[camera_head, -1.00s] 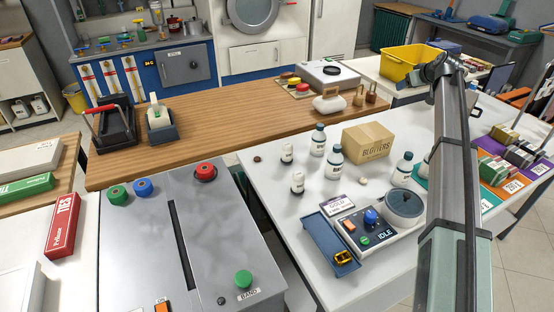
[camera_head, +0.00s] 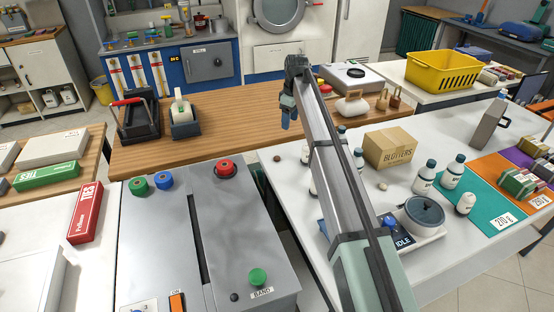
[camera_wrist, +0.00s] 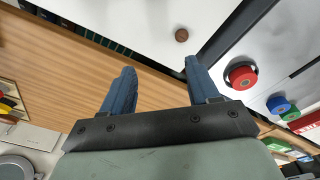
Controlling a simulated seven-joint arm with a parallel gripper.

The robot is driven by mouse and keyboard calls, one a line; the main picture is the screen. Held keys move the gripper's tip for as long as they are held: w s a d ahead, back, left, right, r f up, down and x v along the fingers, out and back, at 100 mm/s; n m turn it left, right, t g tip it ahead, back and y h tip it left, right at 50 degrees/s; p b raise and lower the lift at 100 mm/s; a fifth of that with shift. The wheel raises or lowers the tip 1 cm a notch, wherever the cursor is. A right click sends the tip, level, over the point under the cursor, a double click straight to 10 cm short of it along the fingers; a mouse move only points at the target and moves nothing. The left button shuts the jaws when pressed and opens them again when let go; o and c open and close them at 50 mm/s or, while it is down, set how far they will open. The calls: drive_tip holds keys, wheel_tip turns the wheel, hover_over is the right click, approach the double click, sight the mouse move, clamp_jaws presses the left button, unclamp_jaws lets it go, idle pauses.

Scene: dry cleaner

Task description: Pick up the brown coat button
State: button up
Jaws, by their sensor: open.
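The brown coat button (camera_wrist: 181,35) is a small, round, dark brown disc lying flat on the white table. In the wrist view it is at the top, beyond the fingertips and nearer the right finger. In the head view it is a small dark spot (camera_head: 277,158) near the white table's left corner. My gripper (camera_head: 288,119) hangs above the wooden counter, behind the button in the head view. In the wrist view its two blue fingers (camera_wrist: 160,66) are spread apart with nothing between them. The button is clear of the fingers.
The white table (camera_head: 280,178) carries white bottles, some behind my arm, and a Blotters box (camera_head: 390,147). The grey machine (camera_head: 205,245) with a red knob (camera_head: 226,169) stands to the left, across a dark gap. The wooden counter (camera_head: 240,122) lies behind. The area around the button is clear.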

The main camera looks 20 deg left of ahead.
drive_tip(key=s+a+f+n+h, duration=0.1)
drive_tip(key=s+a, duration=0.3)
hover_over(276, 157)
drive_tip(key=shift+g, duration=0.3)
wheel_tip(276, 157, down, 8)
drive_tip(key=shift+s+d+f, duration=0.1)
drive_tip(key=shift+f, duration=0.05)
drive_tip(key=shift+w+f, duration=0.15)
drive_tip(key=shift+f, duration=1.3)
drive_tip(key=shift+w+f, duration=0.15)
drive_tip(key=shift+f, duration=1.25)
drive_tip(key=shift+c, duration=0.3)
drive_tip(key=c, duration=1)
